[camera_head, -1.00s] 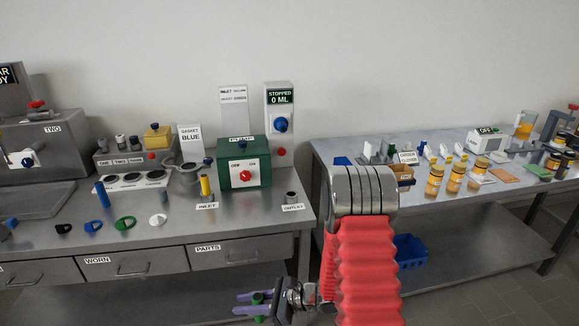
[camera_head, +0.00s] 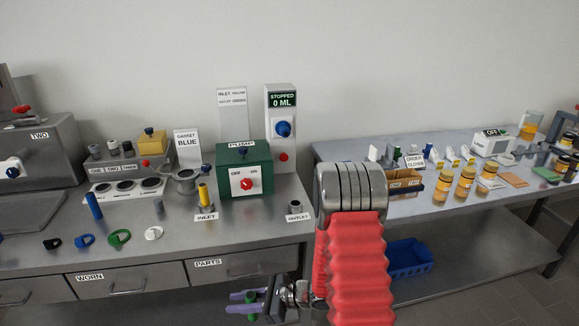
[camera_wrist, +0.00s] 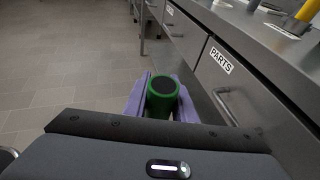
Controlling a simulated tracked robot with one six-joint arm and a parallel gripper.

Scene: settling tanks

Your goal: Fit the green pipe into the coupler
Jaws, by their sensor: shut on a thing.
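The green pipe (camera_wrist: 162,92) stands between the purple fingers of my gripper (camera_wrist: 162,104) in the wrist view, its dark round end facing the camera. In the head view my gripper (camera_head: 249,302) is low, in front of and below the left bench's drawers, with bits of the green pipe (camera_head: 251,318) showing at the fingers. The grey coupler (camera_head: 296,207) marked OUTLET stands on the bench's right end, apart from and above the gripper. The coupler marked INLET (camera_head: 205,206) has a yellow pipe (camera_head: 203,191) upright in it.
The green pump box (camera_head: 244,179) stands behind the couplers; a sign (camera_head: 232,97) reads inlet yellow, outlet green. The display (camera_head: 282,99) reads STOPPED 0 ML. The PARTS drawer (camera_head: 240,268) is beside my gripper. My red arm covers the gap towards the right bench (camera_head: 460,220).

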